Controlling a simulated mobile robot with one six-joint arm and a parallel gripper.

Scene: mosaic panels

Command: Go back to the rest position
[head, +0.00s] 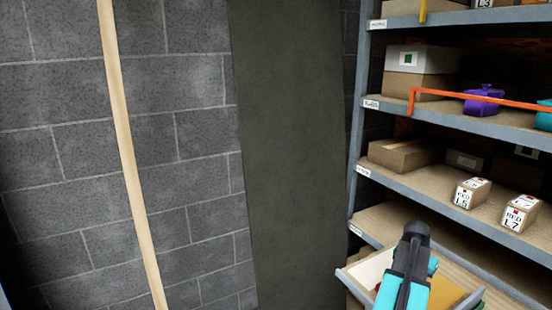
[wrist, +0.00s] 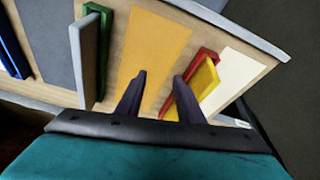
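My gripper (wrist: 158,77) shows in the wrist view with its two dark fingers apart and nothing between them. It is above a wooden board (wrist: 113,60) with coloured strips. An orange-yellow strip (wrist: 158,45) lies beneath and beyond the fingers. In the head view, my black and teal arm hangs over a tray (head: 465,300) at the lower right. The arm hides part of the tray, and my fingertips cannot be made out there.
A shelf rack (head: 450,118) fills the right side, with boxes, a purple container (head: 484,98) and labelled boxes (head: 472,192). An orange bar (head: 470,97) crosses one shelf. A pale pole (head: 129,150) stands before the block wall (head: 60,130). Green (wrist: 102,45) and blue (wrist: 10,45) pieces lie left on the board.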

